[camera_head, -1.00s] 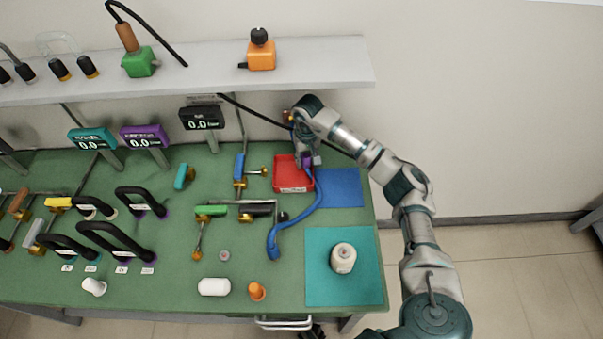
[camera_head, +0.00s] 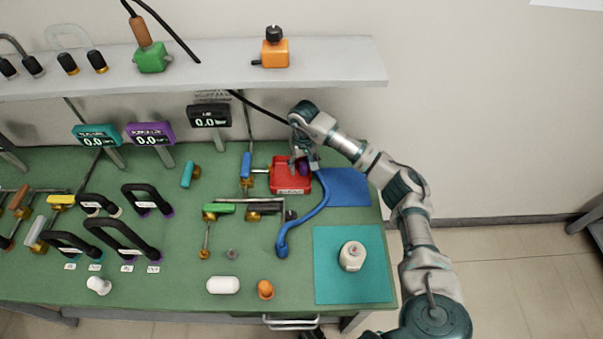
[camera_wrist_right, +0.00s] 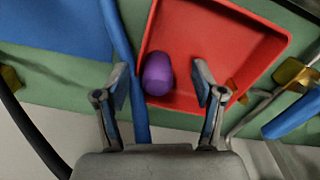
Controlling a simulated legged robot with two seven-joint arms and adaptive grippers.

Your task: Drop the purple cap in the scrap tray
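The purple cap (camera_head: 304,169) is inside the red scrap tray (camera_head: 275,188), near the tray's right side in the head view. In the right wrist view, the cap (camera_wrist_right: 158,76) lies in the tray (camera_wrist_right: 215,110) close to one wall. My right gripper (camera_head: 302,164) is above the tray with its fingers spread. In the wrist view, the open fingers (camera_wrist_right: 160,78) are on either side of the cap with gaps between. My left gripper is not in view.
A blue hose (camera_head: 313,210) runs beside the tray. A blue mat (camera_head: 346,188) lies to its right, and a teal mat (camera_head: 340,286) with a white jar (camera_head: 352,256) lies nearer. Valves and pipes (camera_head: 245,207) stand to the left. A shelf (camera_head: 330,72) overhangs the back.

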